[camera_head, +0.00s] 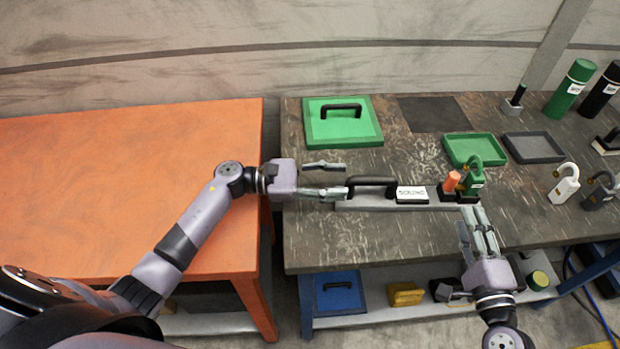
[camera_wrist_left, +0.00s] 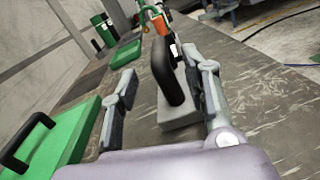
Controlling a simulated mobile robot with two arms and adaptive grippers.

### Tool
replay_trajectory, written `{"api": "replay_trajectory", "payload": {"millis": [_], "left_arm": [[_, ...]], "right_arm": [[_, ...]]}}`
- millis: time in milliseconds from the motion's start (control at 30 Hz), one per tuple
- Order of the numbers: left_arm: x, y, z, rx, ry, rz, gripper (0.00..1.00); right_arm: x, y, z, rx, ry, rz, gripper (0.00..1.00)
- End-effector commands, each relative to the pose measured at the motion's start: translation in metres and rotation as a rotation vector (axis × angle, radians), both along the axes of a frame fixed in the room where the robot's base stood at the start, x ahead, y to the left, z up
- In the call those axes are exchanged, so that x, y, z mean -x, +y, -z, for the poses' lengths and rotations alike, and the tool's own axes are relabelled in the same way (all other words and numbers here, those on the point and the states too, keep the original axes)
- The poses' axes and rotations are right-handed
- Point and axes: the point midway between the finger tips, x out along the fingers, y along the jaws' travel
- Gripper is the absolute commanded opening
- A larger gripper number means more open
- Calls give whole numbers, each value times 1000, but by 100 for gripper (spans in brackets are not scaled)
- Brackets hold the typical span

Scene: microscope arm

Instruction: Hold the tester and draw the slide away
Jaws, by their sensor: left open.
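The tester is a long grey bar (camera_head: 426,206) with a black arched handle (camera_head: 372,181) and a white label plate (camera_head: 411,193). At its right end are a black block, an orange piece (camera_head: 451,181) and a green padlock-like piece (camera_head: 474,176). I cannot tell which part is the slide. My left gripper (camera_head: 345,179) is open and empty at the handle's left end. In the left wrist view the handle (camera_wrist_left: 162,72) stands ahead between the fingers, nearer the right one. My right gripper (camera_head: 470,212) is just in front of the black block; contact is unclear.
A green lidded case (camera_head: 343,130) lies behind my left gripper. Green (camera_head: 474,150) and grey (camera_head: 533,147) trays lie behind the tester. White (camera_head: 564,186) and dark padlocks stand to the right, bottles at the back right. An orange table (camera_head: 120,180) adjoins on the left.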

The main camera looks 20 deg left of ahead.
Motion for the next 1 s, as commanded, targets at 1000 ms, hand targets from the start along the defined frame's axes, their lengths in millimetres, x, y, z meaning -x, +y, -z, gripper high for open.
{"api": "replay_trajectory", "payload": {"millis": [1000], "left_arm": [[-32, -90, 0, 1, 1, -1, 38]], "right_arm": [[0, 0, 0, 0, 0, 0, 33]]}}
